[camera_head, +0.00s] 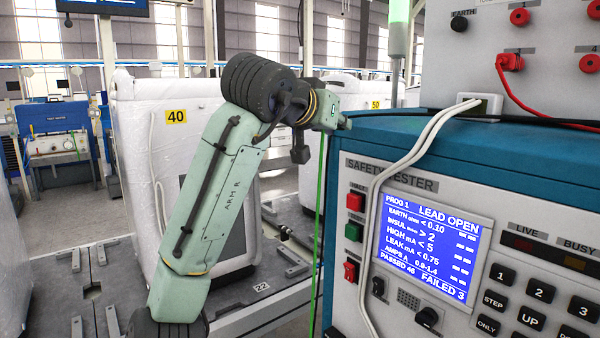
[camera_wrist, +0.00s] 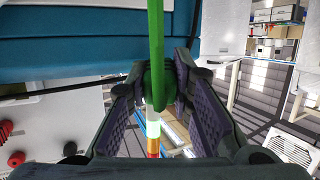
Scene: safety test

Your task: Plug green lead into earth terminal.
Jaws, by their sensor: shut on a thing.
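My gripper (camera_wrist: 162,82) is shut on the green plug (camera_wrist: 158,88) of the green lead (camera_wrist: 156,35), which shows between the two pads in the wrist view. In the head view the green lead (camera_head: 319,220) hangs straight down from the end of my arm, left of the tester; the plug itself is hard to make out there. The earth terminal (camera_head: 459,23) is a black socket under an EARTH label on the grey upper box at the top right. My gripper is to the left of it and lower, clearly apart from it.
The teal-topped safety tester (camera_head: 400,140) fills the right; its screen (camera_head: 430,245) reads LEAD OPEN. A red lead (camera_head: 510,62) is plugged into the upper box, beside other red sockets (camera_head: 519,17). White cables (camera_head: 395,175) cross the tester's front. A lit green beacon (camera_head: 399,20) stands behind it.

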